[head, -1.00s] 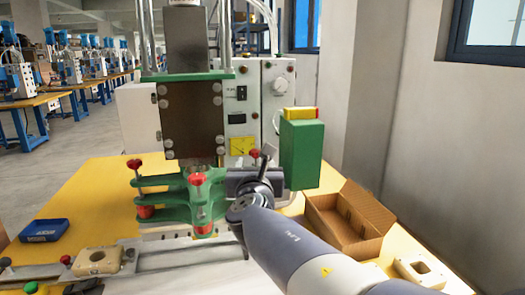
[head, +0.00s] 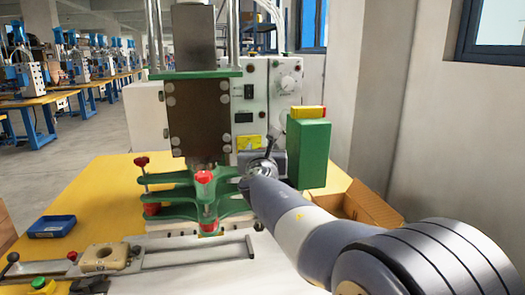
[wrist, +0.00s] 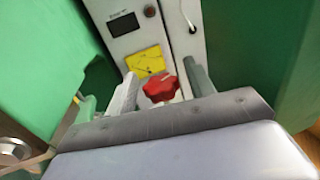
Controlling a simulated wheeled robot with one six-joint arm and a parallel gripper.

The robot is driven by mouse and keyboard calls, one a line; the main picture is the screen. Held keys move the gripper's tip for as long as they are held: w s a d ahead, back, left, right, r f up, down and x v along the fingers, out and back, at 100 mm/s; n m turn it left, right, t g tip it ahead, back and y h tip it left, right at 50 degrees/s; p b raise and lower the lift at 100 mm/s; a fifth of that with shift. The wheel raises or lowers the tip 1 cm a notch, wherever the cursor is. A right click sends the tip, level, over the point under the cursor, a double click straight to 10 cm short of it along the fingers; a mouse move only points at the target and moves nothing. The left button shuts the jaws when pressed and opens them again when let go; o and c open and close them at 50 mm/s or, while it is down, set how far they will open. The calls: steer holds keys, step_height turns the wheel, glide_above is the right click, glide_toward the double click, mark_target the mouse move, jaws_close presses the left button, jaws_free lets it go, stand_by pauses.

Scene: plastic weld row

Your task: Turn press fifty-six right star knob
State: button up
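The press (head: 200,125) stands in the middle of the head view, with a dark block above a green clamp (head: 180,192). The right star knob, red and lobed (wrist: 161,88), shows in the wrist view between the two fingers of my gripper (wrist: 159,80). The fingers are apart, one on each side of the knob, with a visible gap on both sides. In the head view my gripper (head: 266,158) is at the right side of the clamp, and my arm hides the right knob there. Two other red star knobs, left (head: 141,161) and front (head: 205,177), are in plain view.
A green box (head: 308,152) with a yellow and red top stands close right of my gripper. Behind is a white control cabinet (head: 285,82). An open cardboard box (head: 365,207) sits at right, and a blue tray (head: 51,226) at left.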

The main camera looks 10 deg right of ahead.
steer(key=c, duration=0.9)
steer(key=shift+o, duration=0.2)
steer(key=b, duration=0.1)
steer(key=n+y+b, duration=0.1)
steer(key=b, duration=0.1)
steer(key=shift+d+f, duration=0.1)
steer(key=shift+f, duration=0.2)
steer(key=n+y+b, duration=0.1)
steer(key=y+b, duration=0.2)
steer(key=b, duration=0.1)
steer(key=shift+n, duration=0.4)
steer(key=shift+n+y+b, duration=0.5)
steer(key=shift+y+b, duration=0.4)
steer(key=shift+b, duration=0.15)
steer(key=shift+r+n+y+b, duration=0.25)
steer(key=shift+n+y+b, duration=0.2)
steer(key=shift+y, duration=0.25)
steer(key=o, duration=0.9)
